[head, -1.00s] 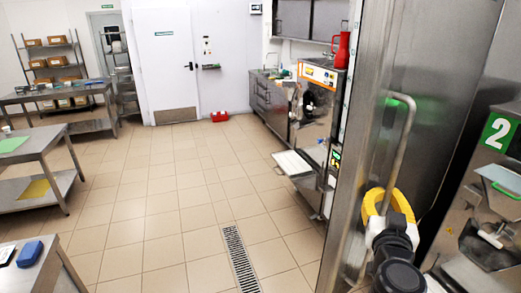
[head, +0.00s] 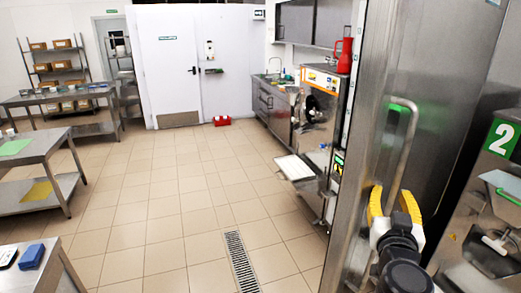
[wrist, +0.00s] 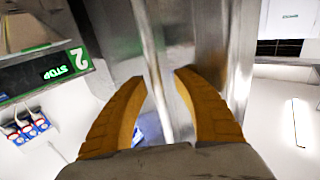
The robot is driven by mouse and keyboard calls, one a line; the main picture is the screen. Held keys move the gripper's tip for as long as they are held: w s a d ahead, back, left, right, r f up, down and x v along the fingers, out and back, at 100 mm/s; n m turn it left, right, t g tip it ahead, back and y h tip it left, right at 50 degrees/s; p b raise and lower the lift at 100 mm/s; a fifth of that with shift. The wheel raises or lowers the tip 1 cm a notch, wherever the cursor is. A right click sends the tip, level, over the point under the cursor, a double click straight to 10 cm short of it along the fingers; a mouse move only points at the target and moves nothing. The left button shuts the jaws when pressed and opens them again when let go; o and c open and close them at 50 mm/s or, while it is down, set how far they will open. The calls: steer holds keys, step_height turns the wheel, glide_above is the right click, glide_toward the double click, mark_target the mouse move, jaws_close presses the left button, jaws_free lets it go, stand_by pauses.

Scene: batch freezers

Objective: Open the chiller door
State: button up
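The chiller door (head: 432,75) is a tall brushed-steel panel at the right of the head view. Its long vertical bar handle (head: 409,140) stands off its face. I cannot tell whether the door is fully shut. My gripper (head: 391,192) is at the handle's lower end, with its two yellow fingers spread apart. In the wrist view the steel handle bar (wrist: 152,50) runs between the open fingers of my gripper (wrist: 162,78), with a gap on at least the right side. The lowest part of the handle is hidden by my gripper.
A steel machine marked with a green "2" sign (head: 502,137) stands close at right. A machine with an extended white tray (head: 294,167) stands beyond the door. Steel tables (head: 50,140) line the left. The tiled floor (head: 165,215) between is clear, with a drain grate (head: 240,262).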

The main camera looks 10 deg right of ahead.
mark_target(400, 166)
step_height(400, 166, up, 9)
steer(key=shift+f, duration=0.2)
stand_by(0.3)
steer(key=shift+s+a+f, duration=0.1)
stand_by(0.4)
